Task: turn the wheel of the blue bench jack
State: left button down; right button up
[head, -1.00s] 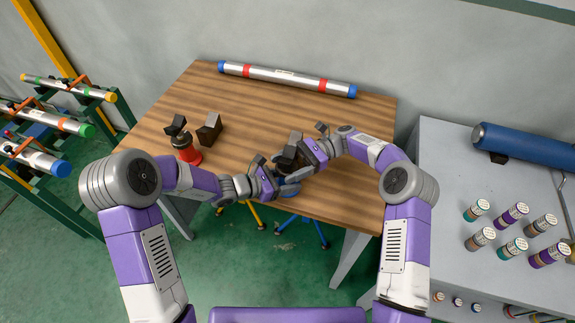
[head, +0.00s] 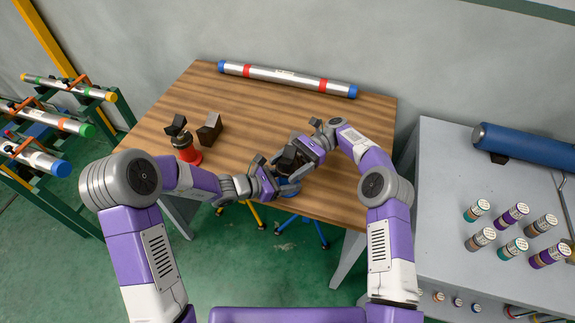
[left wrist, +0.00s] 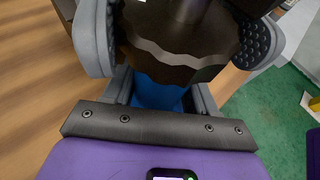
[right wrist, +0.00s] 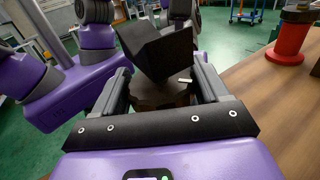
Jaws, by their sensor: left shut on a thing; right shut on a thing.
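The blue bench jack stands near the table's front edge, mostly hidden by my grippers in the head view; its black V-shaped head (head: 290,158) shows above them. In the left wrist view its dark brown scalloped wheel (left wrist: 175,62) sits above the blue body (left wrist: 155,95). My left gripper (head: 286,186) is shut around the body, below the wheel; its contact is partly hidden. My right gripper (head: 301,166) comes from the right and is shut on the wheel. In the right wrist view the black head (right wrist: 158,50) stands over the wheel (right wrist: 158,95) between the fingers.
A red jack (head: 187,154) and a dark block (head: 209,129) stand on the table's left. A silver pipe (head: 287,78) lies along the back of the wooden table (head: 245,105). A grey bench (head: 450,190) with a blue cylinder and several small cans stands at right.

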jog(key=o, duration=0.9)
jog(key=shift+o, duration=0.2)
notch_tip(320, 180, up, 10)
jog(key=shift+r, duration=0.1)
